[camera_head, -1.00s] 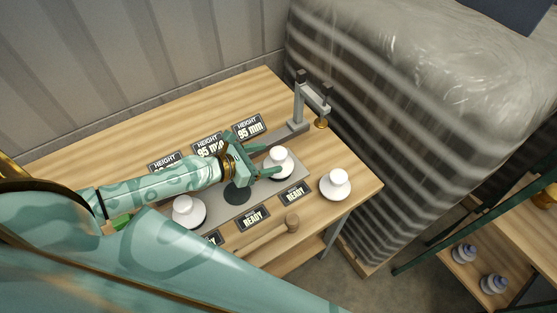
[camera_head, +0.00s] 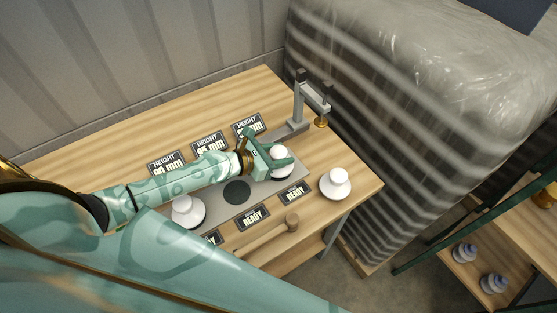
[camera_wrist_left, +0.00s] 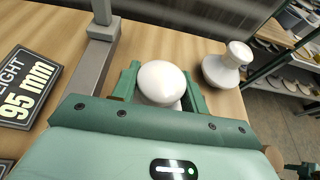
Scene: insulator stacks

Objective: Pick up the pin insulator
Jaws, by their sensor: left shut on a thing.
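My left gripper (camera_head: 280,160) reaches in from the left over the grey plate on the table. It is shut on a white pin insulator (camera_head: 282,168) at the plate's right end. In the left wrist view the insulator's round white top (camera_wrist_left: 161,83) sits between the two green fingers, and its lower part is mostly hidden. A second white insulator (camera_head: 335,182) stands to the right on bare wood; it also shows in the left wrist view (camera_wrist_left: 226,66). A third white insulator (camera_head: 187,211) stands at the plate's left end. My right gripper is not in view.
A grey stand (camera_head: 299,105) with a hanging brass piece (camera_head: 321,122) rises behind the gripper. Height signs (camera_head: 249,124) and READY signs (camera_head: 293,193) line the plate. A dark round spot (camera_head: 236,191) on the plate is bare.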

